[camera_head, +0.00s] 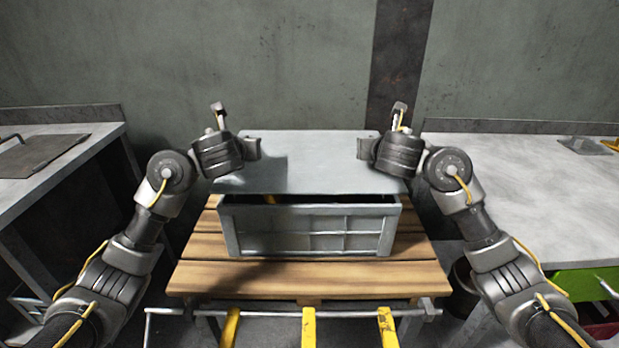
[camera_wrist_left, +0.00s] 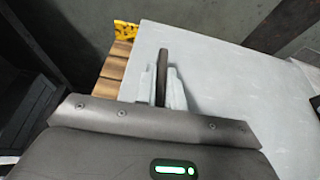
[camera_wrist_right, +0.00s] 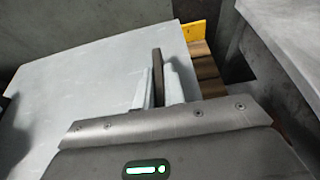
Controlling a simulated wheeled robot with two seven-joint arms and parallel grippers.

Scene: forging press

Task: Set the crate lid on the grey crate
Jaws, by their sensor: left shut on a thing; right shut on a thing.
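The grey crate (camera_head: 310,238) stands on a wooden pallet (camera_head: 205,262) in the middle of the head view. The flat grey crate lid (camera_head: 312,165) is held between my two grippers above and behind the crate's front wall. A dark gap shows between the lid's near edge and the crate's front rim. My left gripper (camera_head: 254,148) is shut on a handle at the lid's left side, which shows dark in the left wrist view (camera_wrist_left: 163,75). My right gripper (camera_head: 364,148) is shut on the matching right handle (camera_wrist_right: 157,75). The crate's far rim is hidden under the lid.
A grey table (camera_head: 60,170) with a dark plate stands at the left. Another grey table (camera_head: 530,190) stands at the right, with a green drawer (camera_head: 585,283) under it. Yellow forks (camera_head: 309,328) stick out in front of the pallet. A wall closes the back.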

